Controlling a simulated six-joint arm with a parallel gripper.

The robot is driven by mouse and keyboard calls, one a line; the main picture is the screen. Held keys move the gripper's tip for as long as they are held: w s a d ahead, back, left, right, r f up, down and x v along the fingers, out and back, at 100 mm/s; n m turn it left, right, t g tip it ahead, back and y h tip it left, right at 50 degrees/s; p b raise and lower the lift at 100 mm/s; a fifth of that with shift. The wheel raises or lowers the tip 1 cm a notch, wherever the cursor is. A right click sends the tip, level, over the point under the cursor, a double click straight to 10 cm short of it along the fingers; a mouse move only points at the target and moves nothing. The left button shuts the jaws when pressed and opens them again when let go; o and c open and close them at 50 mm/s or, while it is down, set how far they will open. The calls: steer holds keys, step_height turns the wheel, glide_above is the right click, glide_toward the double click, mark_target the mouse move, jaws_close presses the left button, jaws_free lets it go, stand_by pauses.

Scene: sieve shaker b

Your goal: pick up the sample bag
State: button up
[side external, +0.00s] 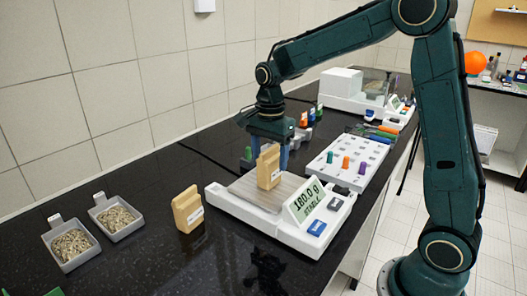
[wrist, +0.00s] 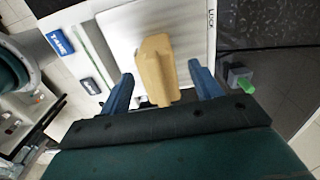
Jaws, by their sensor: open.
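A tan sample bag (side external: 268,168) stands upright on the pan of a white balance (side external: 250,222), whose display reads 180.0 g. My gripper (side external: 270,152) is open at the bag, with its blue fingers pointing down. In the wrist view the bag (wrist: 157,70) shows between the two spread fingers of my gripper (wrist: 161,74), with a gap on each side. A second tan bag (side external: 188,209) with a white label stands on the black counter left of the balance.
Two grey trays of grainy material (side external: 70,245) (side external: 116,218) sit at the left. A white rack with coloured pegs (side external: 345,160) stands behind the balance to the right. A small green-topped item (wrist: 240,82) is beside the balance. Dark counter is clear in front.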

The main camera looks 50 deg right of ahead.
steer(key=shift+f, duration=0.7)
steer(key=c, duration=1.2)
steer(key=shift+c, duration=0.2)
steer(key=shift+r, duration=0.2)
step_height(320, 180, up, 20)
steer(key=shift+f, duration=0.15)
